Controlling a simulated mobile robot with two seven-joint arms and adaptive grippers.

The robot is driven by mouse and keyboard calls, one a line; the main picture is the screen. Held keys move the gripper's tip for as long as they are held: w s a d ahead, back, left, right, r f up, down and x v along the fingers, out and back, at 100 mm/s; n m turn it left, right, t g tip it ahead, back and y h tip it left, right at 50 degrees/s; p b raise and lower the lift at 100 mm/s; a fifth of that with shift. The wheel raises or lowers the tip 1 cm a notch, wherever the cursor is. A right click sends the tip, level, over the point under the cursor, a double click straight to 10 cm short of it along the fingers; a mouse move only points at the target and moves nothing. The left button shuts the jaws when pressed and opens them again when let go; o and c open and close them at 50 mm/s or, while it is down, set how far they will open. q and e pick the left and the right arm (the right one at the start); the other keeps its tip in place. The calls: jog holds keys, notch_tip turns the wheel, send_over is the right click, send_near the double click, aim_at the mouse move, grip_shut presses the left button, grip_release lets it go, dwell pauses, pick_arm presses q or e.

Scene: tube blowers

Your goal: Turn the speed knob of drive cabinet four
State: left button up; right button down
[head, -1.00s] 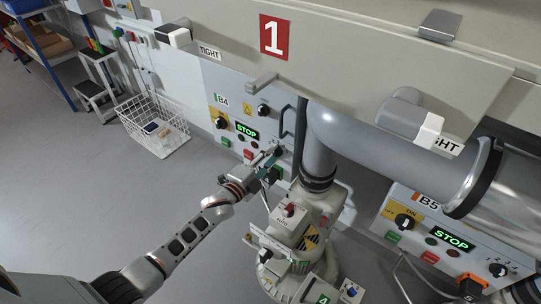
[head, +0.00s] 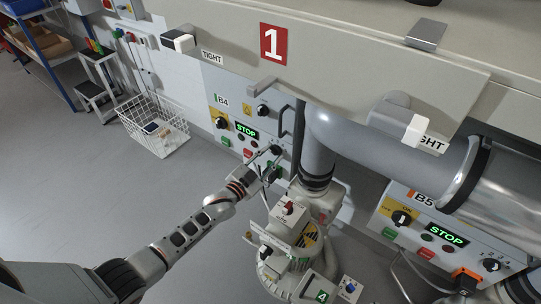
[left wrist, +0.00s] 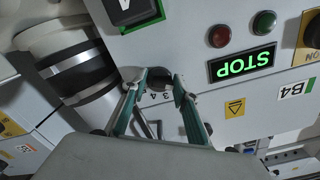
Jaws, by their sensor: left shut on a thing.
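Drive cabinet B4 (head: 228,108) stands behind the pipe, with a green STOP display (head: 247,131) that also shows upside down in the left wrist view (left wrist: 243,63). Its speed knob (left wrist: 158,75) is a dark round knob beside a number scale, of which a 3 and a 4 show. My left gripper (head: 269,160) reaches it from the lower left. In the left wrist view the left gripper's (left wrist: 157,82) two teal fingers are shut on the knob, one on each side. The knob's pointer is hidden. My right gripper is not in view.
A grey pipe (head: 317,160) and the blower marked 4 (head: 300,240) stand close right of my left gripper. A panel with a red 1 sign (head: 274,41) hangs above. Cabinet B5 (head: 430,225) is at the right. A wire basket (head: 153,127) stands left; the floor there is clear.

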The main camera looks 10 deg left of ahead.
pick_arm(q)
jog(key=shift+w+a+r+n, duration=0.2)
jog(key=shift+w+r+n, duration=0.15)
jog(key=shift+r+n, duration=0.4)
jog(key=shift+a+f+n, duration=0.1)
jog(key=shift+n, duration=0.25)
jog(key=shift+f, duration=0.1)
jog(key=o, duration=0.9)
jog(key=shift+a, duration=0.1)
jog(key=shift+f, duration=0.1)
jog(key=shift+s+d+f, duration=0.2)
jog(key=shift+s+f, duration=0.1)
jog(key=shift+f, duration=0.05)
jog(key=v, duration=1.1)
jog(key=shift+s+a+r, duration=0.1)
jog(key=shift+s+a, duration=0.05)
jog(key=shift+s, duration=0.25)
